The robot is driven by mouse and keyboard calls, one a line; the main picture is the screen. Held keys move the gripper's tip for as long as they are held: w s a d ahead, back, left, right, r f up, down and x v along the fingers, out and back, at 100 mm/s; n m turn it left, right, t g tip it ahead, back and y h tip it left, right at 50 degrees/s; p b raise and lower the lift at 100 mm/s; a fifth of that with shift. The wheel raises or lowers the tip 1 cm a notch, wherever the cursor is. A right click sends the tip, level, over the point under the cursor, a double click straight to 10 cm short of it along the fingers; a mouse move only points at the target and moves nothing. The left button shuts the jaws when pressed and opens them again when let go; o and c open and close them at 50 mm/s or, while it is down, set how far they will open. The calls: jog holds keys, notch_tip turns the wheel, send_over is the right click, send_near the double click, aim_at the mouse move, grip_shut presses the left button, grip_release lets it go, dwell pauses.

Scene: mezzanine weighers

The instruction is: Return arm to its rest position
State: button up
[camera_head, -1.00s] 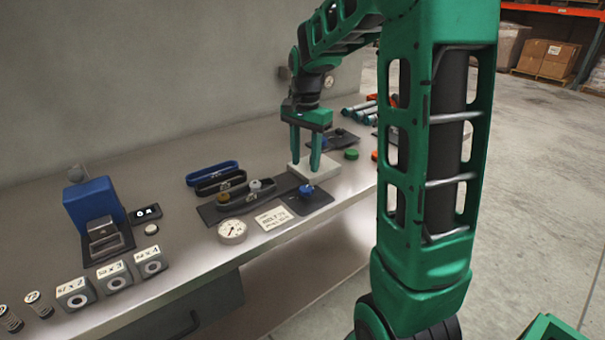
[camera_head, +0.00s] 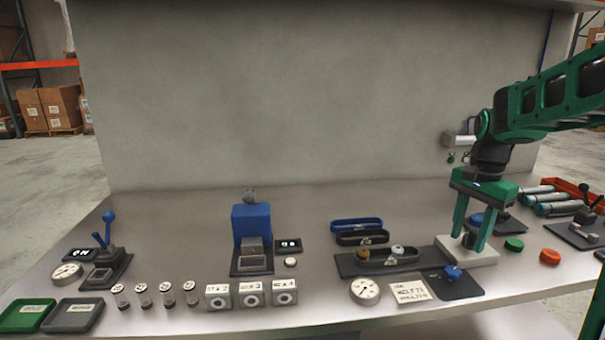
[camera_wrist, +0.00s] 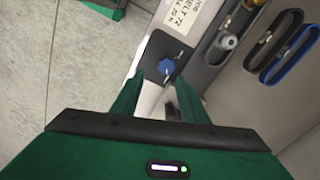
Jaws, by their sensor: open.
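My gripper (camera_head: 471,236) is green with two fingers pointing down, open, at the right part of the workbench in the head view. Its fingers are over a pale block (camera_head: 466,252), and I cannot tell whether they touch it. Nothing shows held between them. In the wrist view, the open fingers (camera_wrist: 160,103) show above the bench, close to a dark plate with a blue knob (camera_wrist: 166,67). My arm reaches in from the right edge of the head view.
Around the gripper are a dark tray (camera_head: 388,263) with small knobs, a written card (camera_head: 410,291), a dial (camera_head: 365,291), a green button (camera_head: 514,244) and an orange button (camera_head: 550,256). Grey cylinders (camera_head: 550,202) lie at the right. A wall (camera_head: 300,100) stands behind the bench.

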jog(key=s+a+f+n, duration=0.1)
jog(key=s+f+n, duration=0.1)
jog(key=s, duration=1.1)
jog(key=s+a+f+n, duration=0.2)
jog(key=s+n, duration=0.3)
jog(key=s, duration=0.8)
jog(key=shift+s+f, duration=0.4)
jog(key=shift+w, duration=0.1)
jog(key=shift+w+f, duration=0.25)
jog(key=shift+w, duration=0.25)
jog(key=shift+c, duration=0.2)
